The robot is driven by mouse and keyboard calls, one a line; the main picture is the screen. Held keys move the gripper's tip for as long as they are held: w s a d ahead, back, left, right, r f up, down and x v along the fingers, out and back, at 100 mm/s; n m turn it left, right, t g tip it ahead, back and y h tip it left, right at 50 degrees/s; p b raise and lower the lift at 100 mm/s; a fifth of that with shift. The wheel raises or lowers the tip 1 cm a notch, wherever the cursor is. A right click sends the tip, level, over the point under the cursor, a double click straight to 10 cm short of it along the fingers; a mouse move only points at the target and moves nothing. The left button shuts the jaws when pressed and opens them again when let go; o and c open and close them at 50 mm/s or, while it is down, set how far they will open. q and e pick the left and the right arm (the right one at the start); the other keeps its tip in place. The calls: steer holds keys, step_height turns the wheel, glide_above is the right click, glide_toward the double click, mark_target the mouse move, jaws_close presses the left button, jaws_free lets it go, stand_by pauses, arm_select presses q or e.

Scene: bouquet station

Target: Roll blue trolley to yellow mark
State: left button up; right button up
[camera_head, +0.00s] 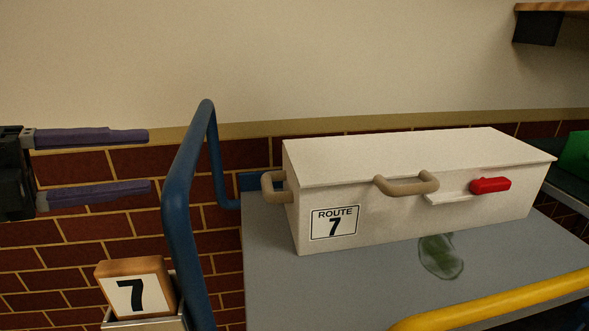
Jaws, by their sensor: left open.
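The blue trolley shows by its upright blue tube handle (178,205) left of centre, beside a grey top (268,285). A white box (400,185) labelled "ROUTE 7" rests on that top. My left gripper (149,164) comes in from the left edge. Its two purple-grey fingers are spread, one above the other, with nothing between them. In the picture the fingertips point right, toward the blue handle, with a gap between them and the tube. The trolley's wheels and the floor are out of view. I see no yellow floor mark. My right gripper is not in view.
A wooden block marked "7" (137,288) sits in a metal holder at lower left, close to the handle. A thick yellow tube (495,303) crosses the lower right. A brick and cream wall (250,60) stands behind. A shelf (545,22) is at upper right.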

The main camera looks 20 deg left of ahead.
arm_select(q)
steer(key=x, duration=0.9)
steer(key=shift+w+d+f, duration=0.2)
steer(key=shift+d+f, duration=0.05)
steer(key=shift+d, duration=0.1)
jaws_close()
stand_by(1.0)
